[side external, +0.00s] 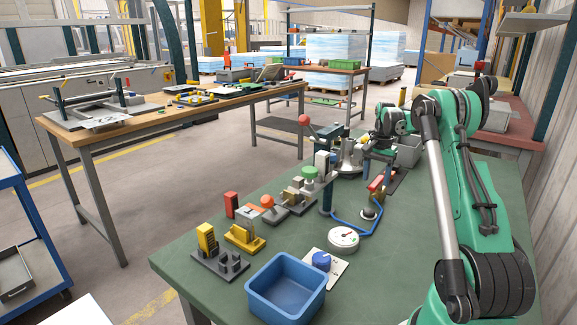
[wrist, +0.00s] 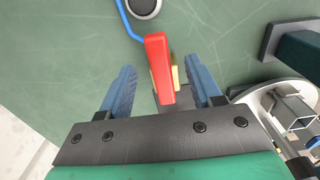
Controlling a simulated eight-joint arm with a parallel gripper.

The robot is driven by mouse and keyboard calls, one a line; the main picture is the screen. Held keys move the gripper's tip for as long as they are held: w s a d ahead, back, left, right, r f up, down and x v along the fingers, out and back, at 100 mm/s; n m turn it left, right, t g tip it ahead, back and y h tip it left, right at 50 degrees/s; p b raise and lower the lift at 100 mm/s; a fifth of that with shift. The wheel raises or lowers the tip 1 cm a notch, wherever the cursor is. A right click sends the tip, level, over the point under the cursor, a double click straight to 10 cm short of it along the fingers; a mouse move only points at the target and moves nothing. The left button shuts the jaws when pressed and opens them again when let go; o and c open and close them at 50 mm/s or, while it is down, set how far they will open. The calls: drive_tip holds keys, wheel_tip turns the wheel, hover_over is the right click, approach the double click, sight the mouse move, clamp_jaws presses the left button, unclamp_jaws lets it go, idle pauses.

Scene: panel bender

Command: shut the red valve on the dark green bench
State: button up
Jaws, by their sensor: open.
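The red valve handle (side external: 376,184) is on the dark green bench (side external: 225,262), above a blue pipe (side external: 350,228) that runs to a white gauge (side external: 343,238). In the wrist view the red handle (wrist: 158,62) lies between my blue fingers, pointing roughly up the picture, with a yellow part beside it. My gripper (wrist: 161,72) is open, with a gap on each side of the handle. In the side view my gripper (side external: 378,168) is just above the handle. The valve's body is mostly hidden under the handle and my gripper.
A grey metal flange (side external: 349,157) and a red-knobbed lever (side external: 305,119) stand close behind and left. A blue bin (side external: 285,290) and a blue knob on a plate (side external: 321,261) sit near the front. Several fixtures line the bench's left side. Bare bench lies between.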

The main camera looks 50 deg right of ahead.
drive_tip(key=shift+f, duration=0.6)
clamp_jaws()
idle(1.0)
